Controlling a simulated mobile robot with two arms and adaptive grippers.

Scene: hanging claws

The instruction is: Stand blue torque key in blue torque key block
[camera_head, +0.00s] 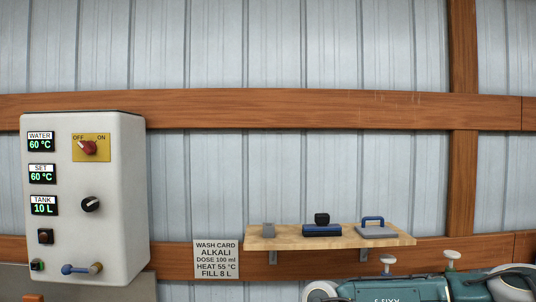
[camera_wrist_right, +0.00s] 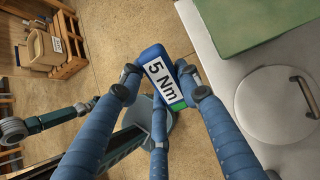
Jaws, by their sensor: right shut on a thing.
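My right gripper (camera_wrist_right: 160,84) shows in the right wrist view, its jointed blue fingers shut around a blue piece (camera_wrist_right: 153,54) with a white "5 Nm" label and a green strip. This looks like the blue torque key; its far end is hidden. I cannot tell for certain which is the blue torque key block. My left gripper is not in view.
A white control box (camera_head: 115,190) with dials and a lever hangs left of the shelf. A wash card (camera_head: 216,259) is beside the shelf. In the wrist view, a green box (camera_wrist_right: 248,22) and a round lid (camera_wrist_right: 275,105) are on the right, and a wooden crate (camera_wrist_right: 58,45) is upper left.

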